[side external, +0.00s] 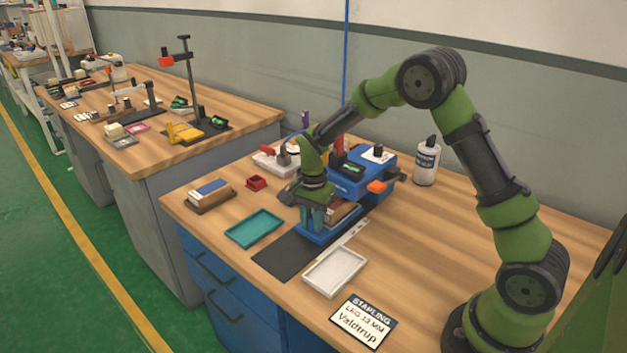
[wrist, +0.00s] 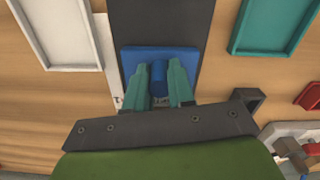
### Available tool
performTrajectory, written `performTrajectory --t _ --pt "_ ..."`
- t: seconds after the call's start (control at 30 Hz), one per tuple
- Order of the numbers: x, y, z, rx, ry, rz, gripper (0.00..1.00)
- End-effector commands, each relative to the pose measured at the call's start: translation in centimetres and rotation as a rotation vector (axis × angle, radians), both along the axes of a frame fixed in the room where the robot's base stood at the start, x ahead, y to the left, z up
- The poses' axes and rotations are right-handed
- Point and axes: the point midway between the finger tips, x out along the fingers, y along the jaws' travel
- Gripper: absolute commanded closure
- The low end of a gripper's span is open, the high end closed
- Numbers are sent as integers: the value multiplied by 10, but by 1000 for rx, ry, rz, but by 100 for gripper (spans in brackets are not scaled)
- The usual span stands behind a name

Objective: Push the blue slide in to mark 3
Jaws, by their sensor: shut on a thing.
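The blue slide (side external: 322,236) lies low on the table at the front of the blue stapling machine (side external: 362,178). In the wrist view the slide shows as a flat blue plate (wrist: 135,58) with an upright blue handle. My gripper (side external: 312,222) points down over the slide. In the wrist view its two teal fingers (wrist: 164,88) stand either side of the handle, shut on it. A pale marked scale (side external: 352,236) runs beside the slide, partly hidden in the wrist view. Its numbers, mark 3 included, are too small to read. A brown block (side external: 343,212) sits behind my fingers.
A dark mat (side external: 288,256) lies in front of the slide. A white tray (side external: 335,271) and a teal tray (side external: 253,229) flank it. A wooden block holder (side external: 211,196), red bin (side external: 256,183) and white bottle (side external: 426,164) stand farther out.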

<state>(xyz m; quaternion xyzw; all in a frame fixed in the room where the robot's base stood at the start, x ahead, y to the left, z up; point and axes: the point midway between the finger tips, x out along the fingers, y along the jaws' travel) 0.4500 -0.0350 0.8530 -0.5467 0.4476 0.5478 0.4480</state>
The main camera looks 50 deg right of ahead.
Motion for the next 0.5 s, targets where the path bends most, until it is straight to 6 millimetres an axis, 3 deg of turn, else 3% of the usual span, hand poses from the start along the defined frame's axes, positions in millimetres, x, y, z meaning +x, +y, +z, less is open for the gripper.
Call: performTrajectory --t 0.1,0.33,0.37,0.5 --pt "0 -17 0 -2 0 -8 100" --pt "0 -17 0 -2 0 -4 100" --pt "0 -17 0 -2 0 -3 75" --pt "0 -17 0 -2 0 -3 54"
